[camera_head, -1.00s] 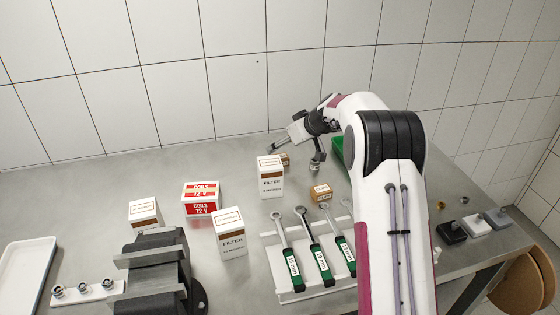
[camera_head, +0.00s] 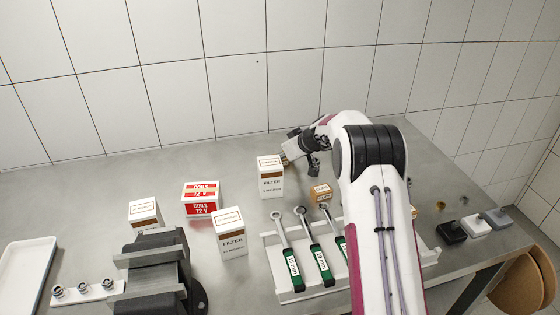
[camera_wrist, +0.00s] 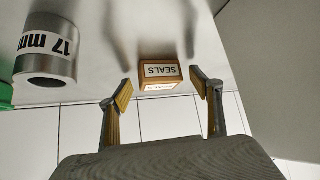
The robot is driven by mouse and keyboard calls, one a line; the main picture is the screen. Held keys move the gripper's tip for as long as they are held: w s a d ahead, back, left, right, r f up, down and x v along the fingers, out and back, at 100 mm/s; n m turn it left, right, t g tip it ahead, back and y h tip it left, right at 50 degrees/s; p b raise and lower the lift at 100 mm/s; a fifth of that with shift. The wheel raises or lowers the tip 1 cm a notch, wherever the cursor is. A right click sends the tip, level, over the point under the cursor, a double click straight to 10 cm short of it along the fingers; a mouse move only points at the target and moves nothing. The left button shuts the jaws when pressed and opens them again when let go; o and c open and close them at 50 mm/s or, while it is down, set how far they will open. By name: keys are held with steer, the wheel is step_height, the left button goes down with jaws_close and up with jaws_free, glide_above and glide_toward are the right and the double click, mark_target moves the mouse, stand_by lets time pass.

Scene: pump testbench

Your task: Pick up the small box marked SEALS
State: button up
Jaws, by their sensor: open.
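The small brown box marked SEALS (camera_wrist: 160,73) sits on the grey table in the wrist view, its white labels showing on two faces. My gripper (camera_wrist: 163,90) is open, with one yellow-padded finger to either side of the box in the picture. A gap shows on each side, and nothing is held. In the head view my gripper (camera_head: 292,150) is low over the back of the table, just right of a tall FILTER box. A small brown box there is mostly hidden by the FILTER box and my gripper.
The FILTER box (camera_head: 270,180) stands close to my gripper. Another small brown box (camera_head: 321,193) lies near the wrench rack (camera_head: 272,262); its label is unreadable. A grey cylinder marked 17 mm (camera_wrist: 46,50) is at the wrist view's left. The tiled wall rises behind the table.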

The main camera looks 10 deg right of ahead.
stand_by(0.5)
steer(key=c, duration=1.2)
steer(key=shift+r, duration=0.1)
steer(key=shift+s+r, duration=0.15)
steer(key=shift+r, duration=0.25)
step_height(320, 180, up, 10)
steer(key=r, duration=0.1)
steer(key=shift+s+f, duration=0.15)
steer(key=shift+s, duration=4.8)
steer(key=shift+s+f, duration=0.1)
steer(key=shift+s, duration=4.8)
